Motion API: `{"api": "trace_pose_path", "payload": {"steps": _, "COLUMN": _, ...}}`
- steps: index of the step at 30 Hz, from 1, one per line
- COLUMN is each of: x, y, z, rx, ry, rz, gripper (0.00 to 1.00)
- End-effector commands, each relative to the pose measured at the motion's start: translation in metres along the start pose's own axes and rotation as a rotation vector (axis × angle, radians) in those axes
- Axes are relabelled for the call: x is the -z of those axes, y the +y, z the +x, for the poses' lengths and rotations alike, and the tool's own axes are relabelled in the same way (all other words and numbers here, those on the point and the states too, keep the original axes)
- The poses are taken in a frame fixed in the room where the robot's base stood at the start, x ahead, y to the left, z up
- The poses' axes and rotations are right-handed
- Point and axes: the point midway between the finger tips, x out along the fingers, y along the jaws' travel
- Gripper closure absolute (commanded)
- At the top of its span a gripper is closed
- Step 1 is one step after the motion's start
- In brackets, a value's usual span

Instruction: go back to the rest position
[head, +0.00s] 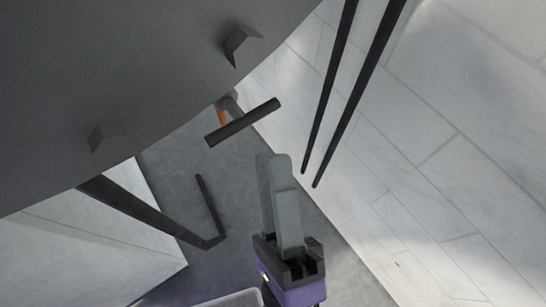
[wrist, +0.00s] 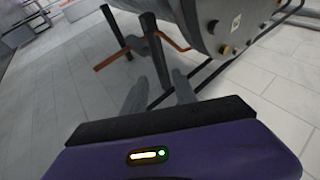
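My gripper (head: 273,158) points up from the lower middle of the head view, with its grey fingers overlapping there. In the wrist view my gripper (wrist: 161,78) shows its two fingers apart, with nothing held between them. The large grey cylindrical body of the washer (head: 130,70) fills the upper left of the head view. It also shows in the wrist view (wrist: 205,22), beyond the fingers at the top, with knobs and a small label.
Dark legs (wrist: 154,55) stand below the washer, with an orange bar beside them. A dark bar (head: 243,122) lies just beyond the fingertips in the head view. Two long black rails (head: 355,95) run at the right. Pale tiled floor (wrist: 60,110) is clear at the left in the wrist view.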

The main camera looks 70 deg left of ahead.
Motion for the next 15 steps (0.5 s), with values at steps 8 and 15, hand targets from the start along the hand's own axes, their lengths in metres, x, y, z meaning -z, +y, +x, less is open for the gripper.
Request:
{"api": "trace_pose_path", "payload": {"steps": 8, "x": 0.0, "y": 0.0, "z": 0.0, "rx": 0.0, "ry": 0.0, "rz": 0.0, "gripper": 0.66}}
{"api": "trace_pose_path", "payload": {"steps": 15, "x": 0.019, "y": 0.006, "z": 0.0, "rx": -0.032, "ry": 0.077, "rz": -0.074, "gripper": 0.66}}
